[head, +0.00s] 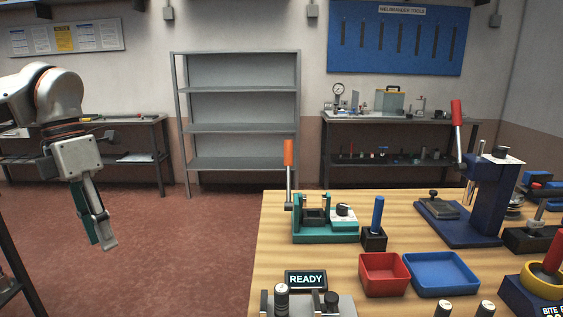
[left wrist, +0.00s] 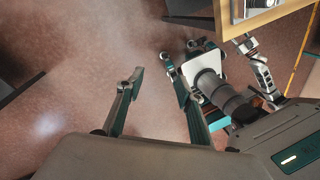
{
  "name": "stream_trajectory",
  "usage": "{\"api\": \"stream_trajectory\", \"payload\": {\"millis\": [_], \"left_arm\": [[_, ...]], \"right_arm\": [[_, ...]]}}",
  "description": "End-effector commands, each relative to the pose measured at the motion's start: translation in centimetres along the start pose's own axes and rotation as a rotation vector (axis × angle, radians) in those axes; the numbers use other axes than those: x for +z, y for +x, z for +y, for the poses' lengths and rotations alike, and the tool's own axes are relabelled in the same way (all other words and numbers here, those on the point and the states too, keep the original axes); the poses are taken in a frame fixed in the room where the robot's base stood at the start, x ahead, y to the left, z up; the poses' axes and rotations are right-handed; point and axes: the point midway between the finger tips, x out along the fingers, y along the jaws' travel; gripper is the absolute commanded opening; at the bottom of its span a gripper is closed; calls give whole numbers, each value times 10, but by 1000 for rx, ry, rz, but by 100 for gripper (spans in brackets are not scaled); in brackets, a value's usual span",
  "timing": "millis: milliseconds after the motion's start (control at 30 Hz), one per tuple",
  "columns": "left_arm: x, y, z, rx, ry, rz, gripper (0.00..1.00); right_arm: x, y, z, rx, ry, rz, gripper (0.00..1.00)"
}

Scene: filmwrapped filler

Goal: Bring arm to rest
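My left arm comes in from the left in the head view. Its gripper (head: 104,246) hangs down over the open floor, left of and apart from the wooden table. In the left wrist view the two fingers of my left gripper (left wrist: 151,68) stand apart with only floor between them, so it is open and empty. My right arm is outside the head view.
The wooden table (head: 316,196) carries a green toggle fixture (head: 325,236), red tray (head: 384,292), blue tray (head: 440,291), a blue press (head: 487,205) and a READY display (head: 305,280). A grey shelf (head: 240,128) stands behind. Red floor (head: 190,255) left of the table is clear.

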Motion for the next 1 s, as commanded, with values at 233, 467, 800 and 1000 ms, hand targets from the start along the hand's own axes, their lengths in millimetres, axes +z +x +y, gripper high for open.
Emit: {"api": "stream_trajectory", "payload": {"millis": [233,467,800,1000], "left_arm": [[3,31,2,-93,12,-38,37],[27,83,-23,-235,74,-91,37],[65,166,-89,-585,66,-266,37],[82,195,-118,-793,-43,-393,37]], "right_arm": [[0,0,-1,-1,0,0,40],[-1,1,1,1,-1,1,40],[-1,1,1,1,-1,2,40],[-1,1,1,1,-1,2,40]]}}
